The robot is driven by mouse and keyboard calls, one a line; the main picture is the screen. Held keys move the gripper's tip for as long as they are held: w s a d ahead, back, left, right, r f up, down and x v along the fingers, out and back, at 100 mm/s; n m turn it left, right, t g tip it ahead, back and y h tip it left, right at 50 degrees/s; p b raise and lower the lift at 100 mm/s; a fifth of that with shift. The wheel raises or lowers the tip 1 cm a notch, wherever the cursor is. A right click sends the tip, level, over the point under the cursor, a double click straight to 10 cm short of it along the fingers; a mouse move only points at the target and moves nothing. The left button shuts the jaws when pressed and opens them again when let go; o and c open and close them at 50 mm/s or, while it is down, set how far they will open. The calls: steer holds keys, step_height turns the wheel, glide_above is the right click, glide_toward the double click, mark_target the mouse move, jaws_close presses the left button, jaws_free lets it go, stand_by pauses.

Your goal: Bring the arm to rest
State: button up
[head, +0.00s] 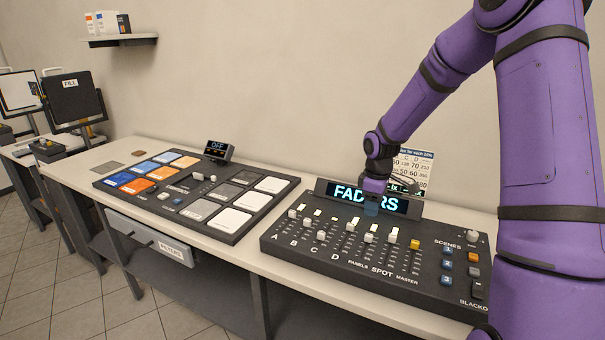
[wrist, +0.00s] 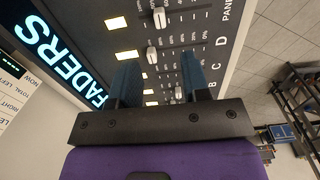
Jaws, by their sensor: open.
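My purple arm reaches in from the right in the head view. My gripper (head: 371,206) hangs over the back part of the fader console (head: 345,280), in front of the lit FADERS display (head: 335,191), and covers part of its lettering. In the wrist view the two blue fingers of my gripper (wrist: 155,80) stand apart with nothing held between them. Fader knobs and lit yellow tabs of the console (wrist: 185,15) show beyond and between the fingers. I cannot tell the exact height of the fingertips above the console.
A panel of coloured filter tiles (head: 195,190) lies left of the console, with a small OFF display (head: 218,150) behind it. A printed chart (head: 412,165) stands behind the FADERS display. A drawer (head: 150,240) hangs under the counter. A wall shelf (head: 122,40) is at upper left.

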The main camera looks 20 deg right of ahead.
steer(key=s+a+r+m+t+h, duration=0.1)
steer(key=s+a+r+m, duration=0.1)
steer(key=s+a+r, duration=0.5)
steer(key=s+r+m+t+h, duration=0.15)
steer(key=s+r, duration=0.35)
steer(key=r, duration=0.7)
steer(key=s+a+r+m+t+y, duration=0.1)
steer(key=s+a+r+m, duration=0.1)
steer(key=s, duration=0.7)
steer(key=s+a+r+m+t+y, duration=0.1)
steer(key=s+a+r+m, duration=0.2)
steer(key=s, duration=0.6)
steer(key=shift+s+r+t, duration=0.35)
steer(key=shift+r, duration=0.6)
steer(key=shift+m+y, duration=0.25)
